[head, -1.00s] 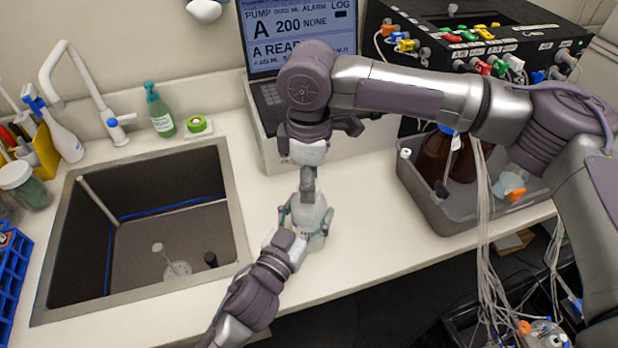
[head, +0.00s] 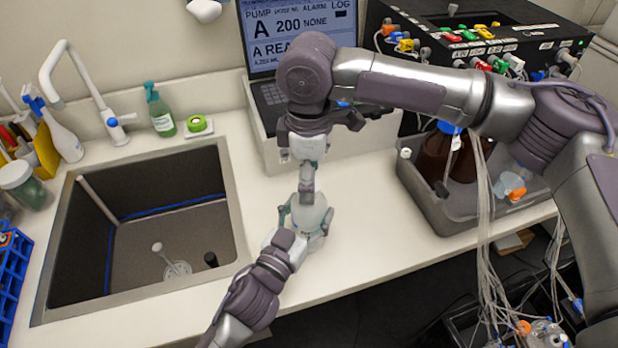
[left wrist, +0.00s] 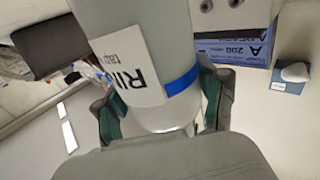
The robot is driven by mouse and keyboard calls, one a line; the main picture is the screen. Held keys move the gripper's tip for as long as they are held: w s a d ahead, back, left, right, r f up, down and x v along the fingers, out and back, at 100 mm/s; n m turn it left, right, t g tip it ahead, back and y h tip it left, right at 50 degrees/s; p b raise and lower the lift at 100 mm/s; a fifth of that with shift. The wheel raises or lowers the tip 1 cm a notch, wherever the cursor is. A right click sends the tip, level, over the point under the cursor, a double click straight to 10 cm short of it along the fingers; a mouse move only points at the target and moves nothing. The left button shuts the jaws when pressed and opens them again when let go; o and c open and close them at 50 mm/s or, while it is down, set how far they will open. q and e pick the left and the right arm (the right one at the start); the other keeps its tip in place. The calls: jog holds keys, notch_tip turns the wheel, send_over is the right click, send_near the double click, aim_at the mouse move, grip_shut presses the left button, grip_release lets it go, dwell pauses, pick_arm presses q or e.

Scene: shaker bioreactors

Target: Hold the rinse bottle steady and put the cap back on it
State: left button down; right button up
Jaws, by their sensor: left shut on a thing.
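The rinse bottle (head: 312,218) is pale and stands upright on the counter, right of the sink. My left gripper (head: 301,226) is shut around its body. In the left wrist view the bottle (left wrist: 145,60) shows a white label with part of "RINSE" and a blue band, with green-padded fingers on both sides. My right gripper (head: 306,190) points straight down at the bottle's top. The cap cannot be made out; the right gripper hides the bottle's mouth, and whether its fingers hold anything is not visible.
The sink (head: 240,215) lies left of the bottle. A grey tub (head: 425,200) with brown bottles stands at the right. A laptop (head: 270,100) and pump box (head: 540,55) are behind. The counter's front edge is close to the bottle.

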notch_tip(320, 180, up, 11)
dwell(0.3)
pick_arm(q)
grip_release()
jog(key=shift+s+a, duration=0.2)
jog(key=shift+s, duration=0.25)
jog(key=v, duration=1.1)
